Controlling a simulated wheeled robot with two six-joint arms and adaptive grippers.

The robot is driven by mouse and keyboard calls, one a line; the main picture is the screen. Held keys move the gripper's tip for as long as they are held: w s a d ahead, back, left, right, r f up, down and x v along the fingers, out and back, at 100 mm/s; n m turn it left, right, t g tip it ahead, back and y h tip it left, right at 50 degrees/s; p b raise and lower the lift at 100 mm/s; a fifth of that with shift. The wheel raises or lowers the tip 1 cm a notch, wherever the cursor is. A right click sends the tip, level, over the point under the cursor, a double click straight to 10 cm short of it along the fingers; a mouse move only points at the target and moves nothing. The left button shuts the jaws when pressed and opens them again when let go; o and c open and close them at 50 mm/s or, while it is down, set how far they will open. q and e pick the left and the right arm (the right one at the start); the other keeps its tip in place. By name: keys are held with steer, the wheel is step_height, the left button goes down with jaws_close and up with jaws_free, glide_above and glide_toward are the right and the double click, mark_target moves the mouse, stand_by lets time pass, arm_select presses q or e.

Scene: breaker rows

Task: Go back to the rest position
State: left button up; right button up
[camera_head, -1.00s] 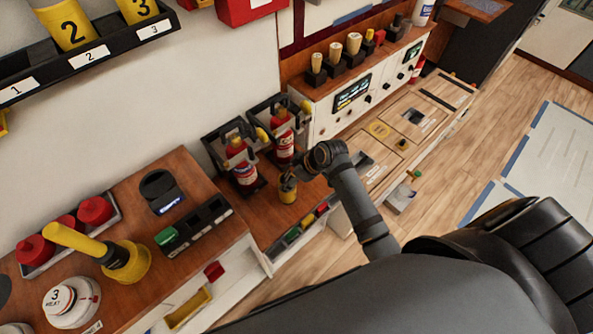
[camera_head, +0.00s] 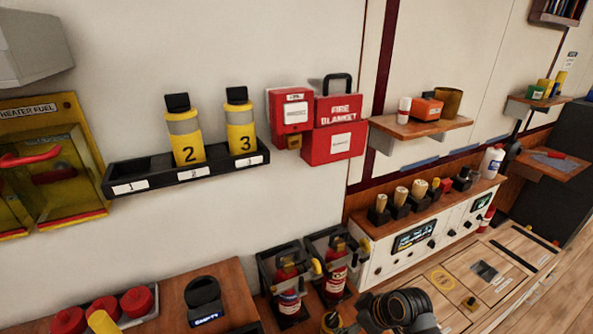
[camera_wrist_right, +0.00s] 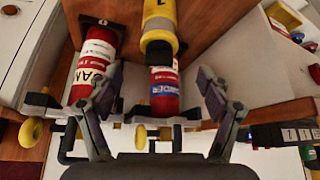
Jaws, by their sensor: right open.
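My right gripper (camera_wrist_right: 158,98) is open, with its two fingers spread apart in the right wrist view. A yellow canister (camera_wrist_right: 160,22) marked 1 is ahead of the fingertips, with nothing clamped between the fingers. Two red extinguishers, a left one (camera_wrist_right: 95,62) and a middle one (camera_wrist_right: 165,90), show close by in that view. In the head view my right wrist is at the bottom edge, just right of the top of a yellow canister (camera_head: 332,321); the fingers are hard to make out there. My left gripper is not in view.
Two bracketed extinguishers (camera_head: 288,292) stand close left of my right wrist. A white control panel (camera_head: 415,238) with knobs is behind it. A black wall rack (camera_head: 135,186) holds yellow canisters 2 (camera_head: 184,135) and 3 (camera_head: 240,125); its slot 1 is empty.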

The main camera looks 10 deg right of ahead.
steer(key=s+d+r+m+g+h, duration=0.1)
steer(key=s+d+m+h, duration=0.2)
steer(key=s, duration=0.4)
steer(key=s+d+m+h, duration=0.2)
steer(key=s+d+m, duration=0.15)
steer(key=s, duration=0.45)
step_height(320, 180, down, 25)
steer(key=s+d+g, duration=0.1)
steer(key=d, duration=0.1)
steer(key=s+d+f+m+g, duration=0.1)
steer(key=s+f, duration=1.6)
steer(key=s, duration=0.2)
steer(key=shift+s, duration=0.25)
